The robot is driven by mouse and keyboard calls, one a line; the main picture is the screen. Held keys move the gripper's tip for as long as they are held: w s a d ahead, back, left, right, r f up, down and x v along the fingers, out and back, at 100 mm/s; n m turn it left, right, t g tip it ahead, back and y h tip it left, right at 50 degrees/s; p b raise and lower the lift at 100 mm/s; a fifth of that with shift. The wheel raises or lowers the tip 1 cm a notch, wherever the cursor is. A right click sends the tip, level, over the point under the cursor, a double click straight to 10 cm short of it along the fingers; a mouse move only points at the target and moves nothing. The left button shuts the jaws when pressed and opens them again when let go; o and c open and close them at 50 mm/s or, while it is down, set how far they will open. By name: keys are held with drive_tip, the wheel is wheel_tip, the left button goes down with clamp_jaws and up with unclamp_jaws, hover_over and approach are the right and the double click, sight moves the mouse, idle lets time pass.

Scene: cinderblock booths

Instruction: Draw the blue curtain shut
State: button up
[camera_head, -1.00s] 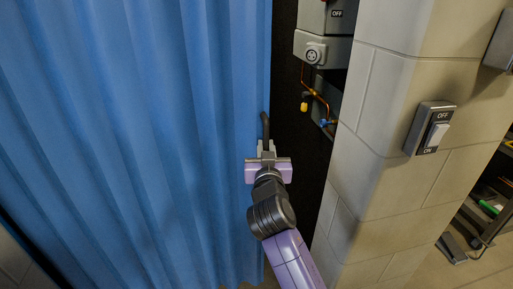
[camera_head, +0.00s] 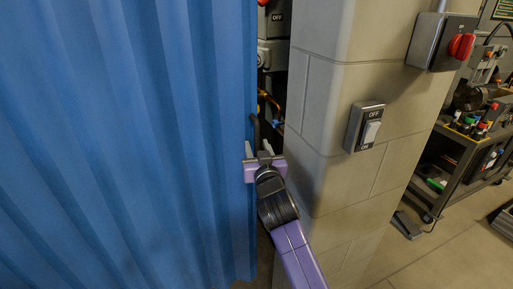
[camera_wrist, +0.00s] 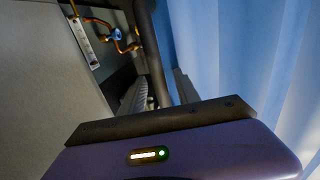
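The blue curtain (camera_head: 130,140) hangs in folds across the left of the head view. Its right edge is near the block pillar, leaving a narrow dark gap. A dark upright handle (camera_head: 254,128) is at that edge; it also shows as a dark bar (camera_wrist: 152,50) in the wrist view. My gripper (camera_head: 259,150) is at this edge with its fingers apart. The handle stands between the fingers, closer to the left one in the wrist view. Where it meets the fingers is partly hidden. The curtain also fills the right of the wrist view (camera_wrist: 240,50).
The block pillar (camera_head: 325,120) stands just right of my gripper, with an ON/OFF switch (camera_head: 366,127) and a red-knobbed box (camera_head: 443,43) on it. Pipes and a grey box (camera_head: 272,55) lie behind the gap. A cart (camera_head: 462,150) stands further right.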

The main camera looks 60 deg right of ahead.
sight(257, 149)
drive_tip(key=b+v, duration=0.2)
drive_tip(key=v, duration=0.4)
drive_tip(key=shift+s+a, duration=0.25)
drive_tip(key=shift+a, duration=0.05)
drive_tip(key=shift+s+a, duration=0.4)
